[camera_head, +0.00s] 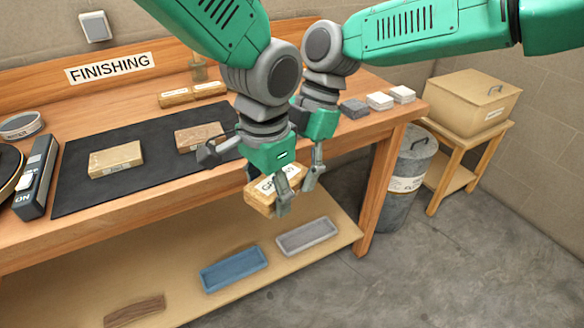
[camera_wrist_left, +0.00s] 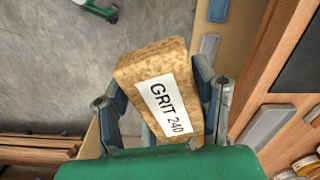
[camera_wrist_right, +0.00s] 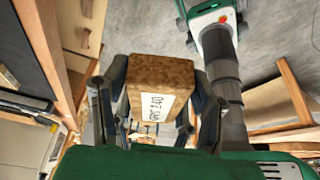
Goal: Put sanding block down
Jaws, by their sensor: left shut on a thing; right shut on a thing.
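The sanding block (camera_head: 261,198), a tan cork-like block with a white GRIT label, hangs in the air in front of the bench edge in the head view. My left gripper (camera_head: 279,187) is shut on it from above. My right gripper (camera_head: 312,178) is close beside and is also shut. A block labelled GRIT 240 sits between the fingers in the left wrist view (camera_wrist_left: 155,72) and in the right wrist view (camera_wrist_right: 160,78). The head view shows only one block at the grippers, so both appear to hold it. The right gripper's contact is partly hidden.
The bench's dark mat (camera_head: 100,195) carries a tan block (camera_head: 116,160) and a brown block (camera_head: 199,137). The lower shelf (camera_head: 185,300) has a blue tray (camera_head: 234,269) and a grey tray (camera_head: 307,237), with bare space around them. A grey bin (camera_head: 405,190) stands right of the bench.

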